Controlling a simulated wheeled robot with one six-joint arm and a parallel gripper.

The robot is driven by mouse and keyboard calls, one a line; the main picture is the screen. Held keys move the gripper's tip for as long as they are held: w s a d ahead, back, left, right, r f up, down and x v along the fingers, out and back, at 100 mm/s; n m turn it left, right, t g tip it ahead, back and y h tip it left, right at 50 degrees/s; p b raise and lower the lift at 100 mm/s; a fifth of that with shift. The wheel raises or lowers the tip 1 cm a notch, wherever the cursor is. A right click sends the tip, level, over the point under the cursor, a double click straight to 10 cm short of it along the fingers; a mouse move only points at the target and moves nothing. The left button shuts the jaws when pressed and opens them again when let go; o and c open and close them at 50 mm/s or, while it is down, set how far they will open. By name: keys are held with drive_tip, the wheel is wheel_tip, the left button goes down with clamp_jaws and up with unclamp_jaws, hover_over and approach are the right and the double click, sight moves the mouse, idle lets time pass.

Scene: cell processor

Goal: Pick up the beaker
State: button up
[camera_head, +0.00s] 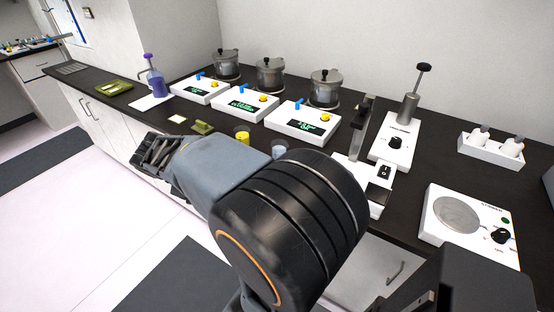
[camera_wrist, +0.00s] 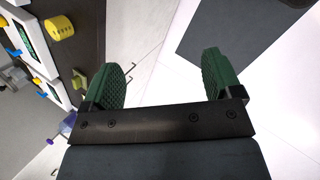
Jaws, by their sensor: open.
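A small beaker (camera_head: 242,135) with yellow contents stands near the front edge of the black counter in the head view. A yellow cylinder, apparently the same one, shows at the top left of the wrist view (camera_wrist: 60,28). A small clear vessel (camera_head: 279,149) stands to its right, partly hidden by my arm; I cannot tell whether it is a beaker too. My gripper (camera_head: 155,151) is in front of the counter, left of the yellow beaker and apart from it. In the wrist view its green pads (camera_wrist: 163,78) are wide apart with nothing between them.
White devices with green displays (camera_head: 246,103) line the counter behind the beaker. A stirrer plate (camera_head: 458,216) and a white bottle rack (camera_head: 490,149) are at the right. Floor in front is clear.

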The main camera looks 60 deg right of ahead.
drive_tip(key=shift+o, duration=0.2)
drive_tip(key=w+d+f+n+g+h+b, duration=0.1)
drive_tip(key=d+n+g+h, duration=0.1)
drive_tip(key=d, duration=0.6)
drive_tip(key=w+d+f+n+g+h+b, duration=0.1)
drive_tip(key=d+n+g+h+b, duration=0.1)
drive_tip(key=d, duration=0.6)
drive_tip(key=n+g+h, duration=0.1)
drive_tip(key=n+h, duration=0.1)
drive_tip(key=shift+w+d+f+n, duration=0.25)
drive_tip(key=shift+w+d+n, duration=0.05)
drive_tip(key=shift+w+d, duration=0.1)
approach(273, 148)
drive_tip(key=shift+n+g+h, duration=0.3)
drive_tip(key=shift+g+h, duration=0.1)
drive_tip(key=x, duration=0.3)
drive_tip(key=f+x, duration=0.1)
drive_tip(key=x, duration=0.1)
drive_tip(key=shift+w+f, duration=0.1)
drive_tip(key=shift+w, duration=0.15)
drive_tip(key=shift+x, duration=3.25)
drive_tip(key=shift+c, duration=0.2)
drive_tip(key=c, duration=1)
